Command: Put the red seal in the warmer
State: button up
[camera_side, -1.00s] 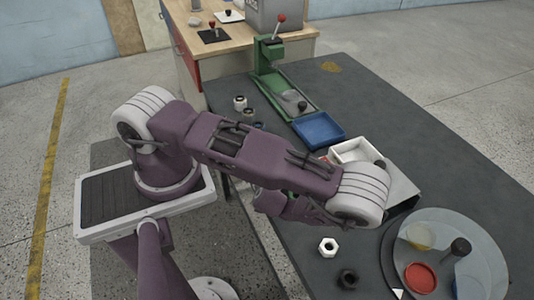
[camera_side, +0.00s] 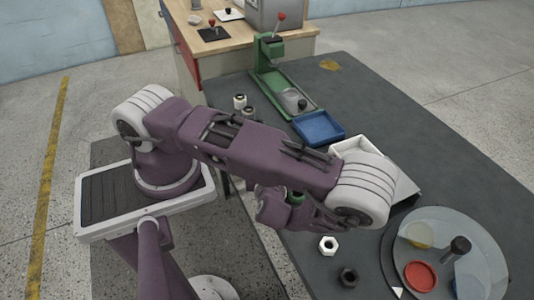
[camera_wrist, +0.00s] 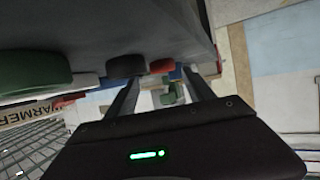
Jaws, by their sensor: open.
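In the wrist view my gripper (camera_wrist: 158,78) is open, with its two dark fingers apart and nothing between them. A red round piece (camera_wrist: 162,65), perhaps the red seal, stands on the grey surface close to the fingertips. A dark round piece (camera_wrist: 125,66) is beside it, and a larger green one (camera_wrist: 36,69) is farther left. Lettering reading WARMER (camera_wrist: 28,112) shows at the left edge; how much of the warmer is visible I cannot tell. In the side view my arm hides the fingertips and the spot around them.
A round clear dish (camera_side: 490,245) holds a red disc (camera_side: 420,276). The table's right side is clear.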

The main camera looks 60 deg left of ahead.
jog(key=d+r, duration=0.1)
jog(key=d+n, duration=0.1)
jog(key=shift+s+d+r+n+g, duration=0.3)
jog(key=shift+s+d+r, duration=0.1)
jog(key=s+d+r+m+g+h, duration=0.2)
jog(key=s+r+m+h, duration=0.1)
jog(key=r+m, duration=0.8)
jog(key=s+d+r+m+g+h, duration=0.1)
jog(key=s+d+r+m+h, duration=0.2)
jog(key=r+m+h, duration=0.3)
notch_tip(320, 180, up, 6)
jog(key=m, duration=1.2)
jog(key=shift+s+f+g, duration=0.15)
jog(key=shift+f+g, duration=0.05)
jog(key=shift+g, duration=0.2)
jog(key=shift+o, duration=0.5)
jog(key=s+d+r+n+t+h, duration=0.3)
jog(key=r+n, duration=0.4)
jog(key=n, duration=0.7)
jog(key=shift+d+r+t, duration=0.25)
jog(key=shift+d+t, duration=0.15)
jog(key=shift+t, duration=0.3)
